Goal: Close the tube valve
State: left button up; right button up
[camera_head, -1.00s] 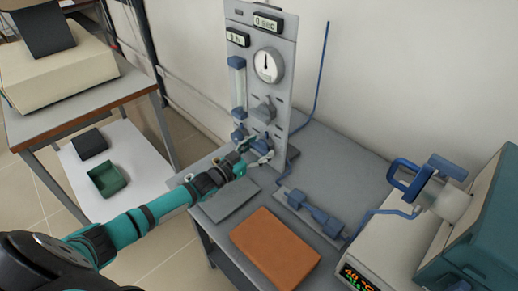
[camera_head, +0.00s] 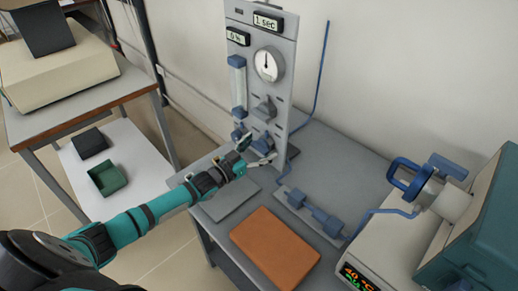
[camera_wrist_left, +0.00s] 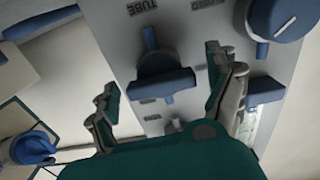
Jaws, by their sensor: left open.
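The grey instrument panel (camera_head: 285,75) stands upright at the back of the table. A blue valve handle (camera_wrist_left: 165,83) with an upside-down TUBE label above it shows in the left wrist view. My left gripper (camera_head: 254,152) is at the lower part of the panel in the head view. It is open and empty. In the left wrist view its two fingers (camera_wrist_left: 168,105) are spread on either side of the blue handle, and I see no contact. In the head view the gripper partly covers the low valves. My right gripper is not in view.
A round gauge (camera_head: 267,65) and a flow tube (camera_head: 238,85) are on the panel. An orange-brown block (camera_head: 275,247) lies in front. A blue tube fitting (camera_head: 316,213) and a device with a blue handle (camera_head: 405,178) are to the right. The table's middle (camera_head: 335,165) is clear.

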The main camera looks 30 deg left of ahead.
pick_arm(q)
jog(key=v, duration=1.2)
dwell(0.6)
